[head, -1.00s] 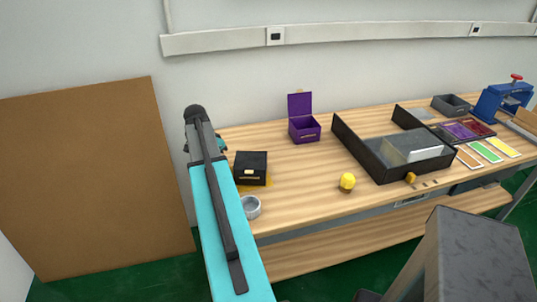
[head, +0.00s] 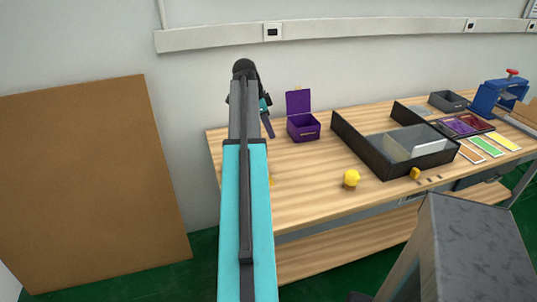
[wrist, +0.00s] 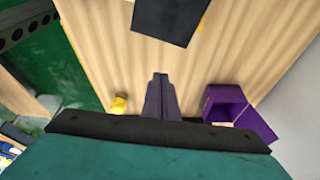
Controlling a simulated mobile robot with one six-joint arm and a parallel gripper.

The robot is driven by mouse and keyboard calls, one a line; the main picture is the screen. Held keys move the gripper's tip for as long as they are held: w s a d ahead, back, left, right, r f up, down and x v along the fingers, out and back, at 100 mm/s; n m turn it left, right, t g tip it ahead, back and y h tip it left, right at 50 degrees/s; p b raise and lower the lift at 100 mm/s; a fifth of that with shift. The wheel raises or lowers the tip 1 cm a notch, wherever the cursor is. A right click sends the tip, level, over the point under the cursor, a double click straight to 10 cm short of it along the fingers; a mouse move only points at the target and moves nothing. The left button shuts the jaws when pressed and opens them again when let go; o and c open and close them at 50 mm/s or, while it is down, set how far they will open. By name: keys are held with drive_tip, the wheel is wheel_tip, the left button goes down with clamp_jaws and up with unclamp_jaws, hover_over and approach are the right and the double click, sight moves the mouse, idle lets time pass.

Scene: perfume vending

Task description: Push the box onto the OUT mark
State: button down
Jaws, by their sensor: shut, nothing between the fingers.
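A black box (wrist: 170,18) shows at the top edge of the wrist view, partly cut off. A small yellow patch (wrist: 200,26) shows at its edge, and a sliver of yellow (head: 271,180) shows beside my arm in the head view. My arm hides the black box there. An open purple box (head: 303,127) with its lid up stands at the back of the table; it also shows in the wrist view (wrist: 228,105). My gripper (head: 268,128) is shut and empty, left of the purple box. Its fingers (wrist: 160,80) point toward the black box, apart from it. I read no OUT lettering.
A yellow knob-like item (head: 351,179) stands near the table's front edge. A large black tray (head: 385,160) with dividers is right of centre. Colour cards (head: 486,147) and a blue press (head: 500,97) are farther right. Bare wood (head: 300,185) lies at front centre.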

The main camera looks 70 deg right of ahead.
drive_tip(key=shift+s+f, duration=0.1)
drive_tip(key=shift+s, duration=0.1)
wheel_tip(320, 180, down, 9)
drive_tip(key=p, duration=0.3)
drive_tip(key=shift+w+a+f+p, duration=0.15)
drive_tip(key=shift+w+p, duration=0.15)
drive_tip(key=shift+w, duration=0.05)
idle(0.5)
